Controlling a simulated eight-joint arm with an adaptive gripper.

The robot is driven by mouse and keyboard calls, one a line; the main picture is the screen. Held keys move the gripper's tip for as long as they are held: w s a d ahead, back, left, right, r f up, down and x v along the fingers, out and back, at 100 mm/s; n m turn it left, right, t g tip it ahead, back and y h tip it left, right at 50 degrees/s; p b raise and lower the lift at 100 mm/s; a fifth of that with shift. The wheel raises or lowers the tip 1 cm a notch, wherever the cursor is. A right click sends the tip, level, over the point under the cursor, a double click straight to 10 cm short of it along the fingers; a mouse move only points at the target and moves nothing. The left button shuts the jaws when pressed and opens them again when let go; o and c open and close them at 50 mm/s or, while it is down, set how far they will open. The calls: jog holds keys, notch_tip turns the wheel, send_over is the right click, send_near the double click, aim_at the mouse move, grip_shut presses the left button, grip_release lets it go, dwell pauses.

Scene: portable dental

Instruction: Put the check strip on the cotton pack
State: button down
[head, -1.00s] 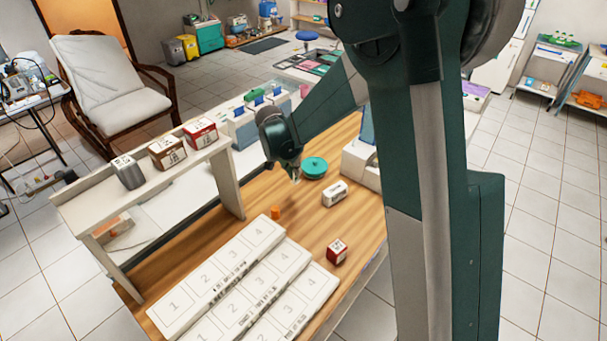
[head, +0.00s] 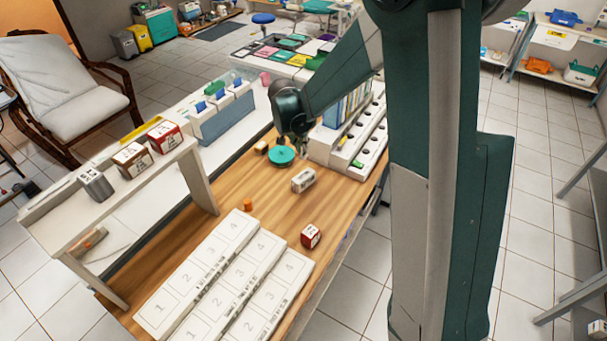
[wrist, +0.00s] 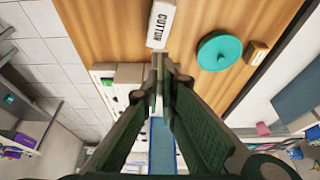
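The cotton pack (head: 303,180) is a small white box lying on the wooden table, right of a round teal lid. In the wrist view the cotton pack (wrist: 162,22) shows its lettering just beyond my fingertips. My gripper (head: 304,150) points down behind the cotton pack, near the white rack. In the wrist view my gripper (wrist: 160,68) has its fingertips close together; whether a thin strip is between them cannot be made out. I cannot identify the check strip in either view.
The teal lid (head: 281,156) stands beside my gripper. A white holed rack (head: 365,140) is at the table's right edge. A red-and-white cube (head: 311,236), an orange cap (head: 248,204) and numbered white trays (head: 205,275) lie nearer. Bare wood surrounds the cotton pack.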

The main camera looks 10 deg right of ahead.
aim_at(303, 156)
jog(key=shift+f, duration=0.1)
dwell(0.3)
jog(key=shift+f, duration=3.05)
jog(key=shift+f, duration=1.85)
jog(key=shift+f+b, duration=0.15)
jog(key=shift+b, duration=0.2)
jog(key=c, duration=3.1)
grip_release()
jog(key=o, duration=0.4)
